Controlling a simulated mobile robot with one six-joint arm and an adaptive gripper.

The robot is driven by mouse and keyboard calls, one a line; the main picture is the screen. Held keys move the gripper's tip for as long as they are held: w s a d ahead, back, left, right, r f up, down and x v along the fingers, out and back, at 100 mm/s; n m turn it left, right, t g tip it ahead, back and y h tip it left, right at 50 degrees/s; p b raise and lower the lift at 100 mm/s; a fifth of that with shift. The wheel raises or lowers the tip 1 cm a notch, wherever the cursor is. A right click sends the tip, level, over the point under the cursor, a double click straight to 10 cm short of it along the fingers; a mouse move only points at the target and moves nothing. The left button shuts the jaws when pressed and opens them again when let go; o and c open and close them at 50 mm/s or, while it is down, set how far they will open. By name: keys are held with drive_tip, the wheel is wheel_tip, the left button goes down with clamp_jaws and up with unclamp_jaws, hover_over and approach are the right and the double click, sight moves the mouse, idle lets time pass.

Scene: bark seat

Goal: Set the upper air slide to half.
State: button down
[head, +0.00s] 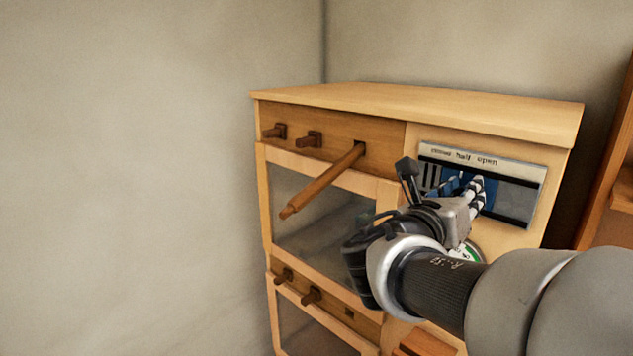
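The upper air slide has a metal frame (535,172) on the upper right of the wooden cabinet front, labelled closed, half and open from left to right. Its blue slide plate (489,196) shows behind my gripper, around the middle of the frame under the "half" label. Dark vertical slots (429,178) show uncovered at the left end. My gripper (468,187) is in front of the blue plate, its striped fingertips close to it. The fingers hide much of the plate and any knob. I cannot tell whether they touch or hold anything.
On the cabinet (420,98), a long wooden handle (322,181) juts out left of my gripper. Short wooden pegs (308,139) sit further left, and more pegs (311,296) are lower down. A wooden piece (618,160) stands at the right edge.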

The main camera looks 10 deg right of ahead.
drive_tip(key=shift+w, duration=0.1)
drive_tip(key=c, duration=1.8)
unclamp_jaws()
drive_tip(key=shift+w+a, duration=0.1)
drive_tip(key=shift+a, duration=0.05)
drive_tip(key=o, duration=0.4)
drive_tip(key=shift+o, duration=0.4)
drive_tip(key=v, duration=1.2)
